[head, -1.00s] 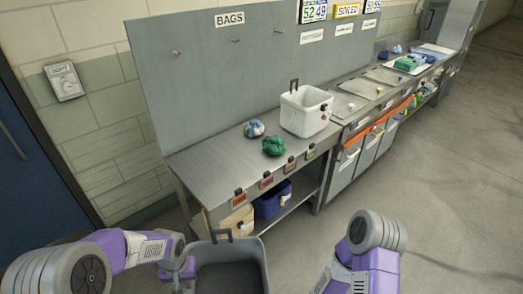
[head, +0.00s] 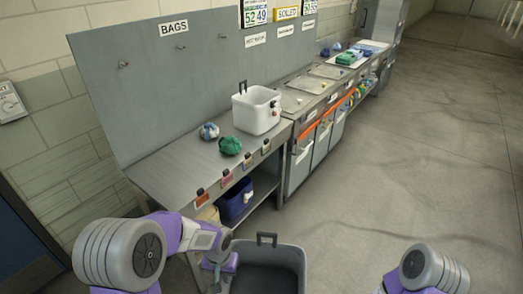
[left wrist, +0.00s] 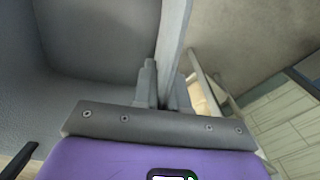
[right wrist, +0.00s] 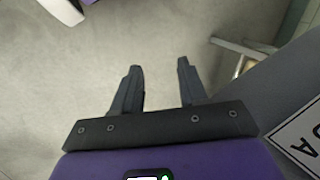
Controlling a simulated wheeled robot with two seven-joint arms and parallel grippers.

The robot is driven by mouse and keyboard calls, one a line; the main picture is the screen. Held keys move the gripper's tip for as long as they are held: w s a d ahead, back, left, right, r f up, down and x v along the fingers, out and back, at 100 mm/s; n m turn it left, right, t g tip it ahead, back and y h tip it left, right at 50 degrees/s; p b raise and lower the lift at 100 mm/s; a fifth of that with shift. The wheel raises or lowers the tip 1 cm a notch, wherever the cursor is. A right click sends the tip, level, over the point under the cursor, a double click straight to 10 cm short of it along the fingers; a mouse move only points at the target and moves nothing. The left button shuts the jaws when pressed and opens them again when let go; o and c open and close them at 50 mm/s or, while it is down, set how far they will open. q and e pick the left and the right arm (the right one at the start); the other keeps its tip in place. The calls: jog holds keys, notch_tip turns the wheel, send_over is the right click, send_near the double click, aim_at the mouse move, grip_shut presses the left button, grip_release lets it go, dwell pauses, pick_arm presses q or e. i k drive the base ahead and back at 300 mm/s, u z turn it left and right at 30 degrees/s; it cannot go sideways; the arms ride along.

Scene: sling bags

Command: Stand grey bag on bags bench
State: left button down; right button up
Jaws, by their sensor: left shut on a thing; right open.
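The grey bag (head: 303,262) is an open box-shaped tub with an upright dark handle, held low in front of the bench in the head view. My left gripper (head: 222,260) is at its left side. In the left wrist view my left gripper (left wrist: 165,85) is shut on the bag's wall (left wrist: 173,35), with the inside (left wrist: 95,35) to the left. The bags bench (head: 165,172) is a steel bench under a "BAGS" sign (head: 173,28). My right gripper (right wrist: 160,66) is open and empty above the floor; its fingers are out of the head view.
On the bench stand a white tub (head: 257,112), a green bundle (head: 230,145) and a blue-white bundle (head: 209,131). The front left of the benchtop is clear. A blue bin (head: 236,200) sits on the lower shelf. Open floor (head: 400,170) lies to the right.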

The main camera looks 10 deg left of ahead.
aim_at(185, 173)
jog(key=z, duration=0.2)
jog(key=i, duration=0.65)
jog(key=u, duration=1.15)
